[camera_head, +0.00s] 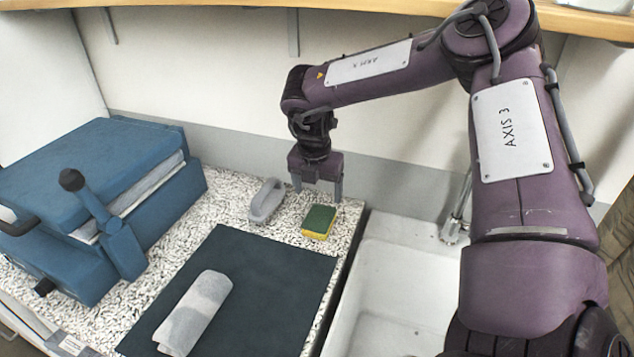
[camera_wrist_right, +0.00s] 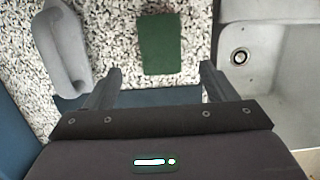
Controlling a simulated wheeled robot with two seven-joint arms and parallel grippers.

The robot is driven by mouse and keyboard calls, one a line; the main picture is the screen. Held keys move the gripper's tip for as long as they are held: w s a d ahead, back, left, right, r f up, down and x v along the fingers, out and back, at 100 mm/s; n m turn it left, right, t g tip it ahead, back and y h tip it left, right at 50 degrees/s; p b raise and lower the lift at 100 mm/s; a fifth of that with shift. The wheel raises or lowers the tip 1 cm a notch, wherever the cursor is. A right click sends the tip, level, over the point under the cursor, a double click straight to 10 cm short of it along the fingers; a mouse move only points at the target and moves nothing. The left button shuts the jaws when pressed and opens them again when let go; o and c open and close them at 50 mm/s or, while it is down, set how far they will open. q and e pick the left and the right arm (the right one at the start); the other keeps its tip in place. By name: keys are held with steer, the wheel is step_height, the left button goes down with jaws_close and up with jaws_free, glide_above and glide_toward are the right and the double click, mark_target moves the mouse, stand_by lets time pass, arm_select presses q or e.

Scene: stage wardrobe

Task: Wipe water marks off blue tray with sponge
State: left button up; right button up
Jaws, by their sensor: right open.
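The sponge (camera_head: 319,222), green on top and yellow below, lies flat on the speckled counter, and its green top shows in the right wrist view (camera_wrist_right: 160,44). My right gripper (camera_head: 317,191) is open and empty, pointing down above and just behind the sponge. In the right wrist view the sponge appears between and beyond the fingertips (camera_wrist_right: 160,70). A flat dark blue sheet-like thing (camera_head: 265,272) lies in front of the sponge; I cannot tell whether it is the blue tray or a mat. No water marks can be made out on it. My left gripper is not in view.
A grey-white rolled cloth (camera_head: 195,310) lies on the dark blue surface. A grey handled object (camera_head: 267,202) stands left of the sponge. A blue press-like machine (camera_head: 90,190) with a lever fills the left. A white sink (camera_head: 400,285) with a tap (camera_head: 455,215) is at right.

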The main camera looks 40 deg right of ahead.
mark_target(320, 216)
steer(key=shift+s+f, duration=0.1)
steer(key=shift+f, duration=0.35)
steer(key=shift+f+b, duration=0.4)
steer(key=f, duration=0.1)
steer(key=f+b, duration=0.2)
steer(key=f, duration=0.1)
steer(key=shift+w+d+f, duration=0.1)
steer(key=shift+w+d, duration=0.2)
steer(key=shift+d, duration=0.1)
step_height(320, 216, down, 3)
steer(key=b, duration=0.3)
steer(key=shift+d, duration=0.15)
steer(key=shift+w+d+f+b, duration=0.15)
steer(key=shift+f+b, duration=0.1)
steer(key=shift+b, duration=0.35)
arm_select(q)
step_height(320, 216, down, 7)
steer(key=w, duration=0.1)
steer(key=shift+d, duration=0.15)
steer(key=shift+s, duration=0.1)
arm_select(e)
steer(key=shift+c, duration=0.2)
steer(key=c, duration=1)
